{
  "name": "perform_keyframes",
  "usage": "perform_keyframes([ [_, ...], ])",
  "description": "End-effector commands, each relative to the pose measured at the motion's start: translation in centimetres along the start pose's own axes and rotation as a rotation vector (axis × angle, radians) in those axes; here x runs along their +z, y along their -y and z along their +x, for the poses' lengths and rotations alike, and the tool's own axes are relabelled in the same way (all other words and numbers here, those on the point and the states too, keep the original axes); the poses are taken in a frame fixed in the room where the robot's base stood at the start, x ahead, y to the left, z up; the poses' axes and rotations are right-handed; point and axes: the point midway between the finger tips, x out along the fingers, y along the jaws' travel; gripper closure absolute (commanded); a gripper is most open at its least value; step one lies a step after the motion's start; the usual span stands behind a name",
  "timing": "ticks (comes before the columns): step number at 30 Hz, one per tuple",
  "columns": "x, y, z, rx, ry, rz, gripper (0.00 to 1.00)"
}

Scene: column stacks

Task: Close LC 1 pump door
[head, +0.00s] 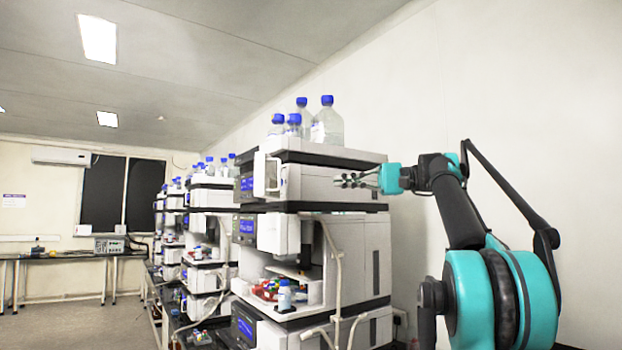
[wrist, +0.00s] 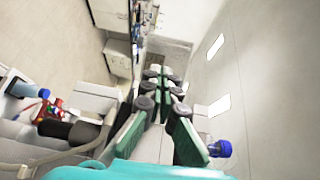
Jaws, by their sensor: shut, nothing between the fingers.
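The nearest column stack (head: 345,235) stands right of centre in the head view. Its upper module, which I take to be the LC 1 pump, has a pale door panel (head: 260,174) at its front that appears to stand out from the body. My gripper (head: 342,180) is beside the module's right-hand side, to the right of the door and apart from it in the picture. It points left and is shut and empty. In the wrist view my gripper (wrist: 164,76) shows its dark fingertips close together. I cannot make out the door for certain there.
Clear bottles with blue caps (head: 327,122) stand on top of the stack; a blue cap (wrist: 220,148) shows in the wrist view. Tubing (head: 337,270) hangs down the front. More stacks (head: 205,230) stand behind to the left. Open floor (head: 80,325) lies at far left.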

Motion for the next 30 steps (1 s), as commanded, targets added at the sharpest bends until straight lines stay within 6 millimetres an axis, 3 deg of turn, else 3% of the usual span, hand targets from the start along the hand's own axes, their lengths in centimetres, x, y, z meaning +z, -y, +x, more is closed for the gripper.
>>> perform_keyframes([
  [3, 0.3, 1.4, -0.1, -0.027, 0.008, -0.009, 1.00],
  [8, 0.4, 1.6, 1.3, -0.029, 0.010, -0.010, 1.00],
  [21, 0.4, 1.7, 9.7, -0.027, 0.011, -0.009, 1.00],
  [30, 0.5, 1.8, 13.2, -0.027, 0.009, -0.008, 1.00],
])
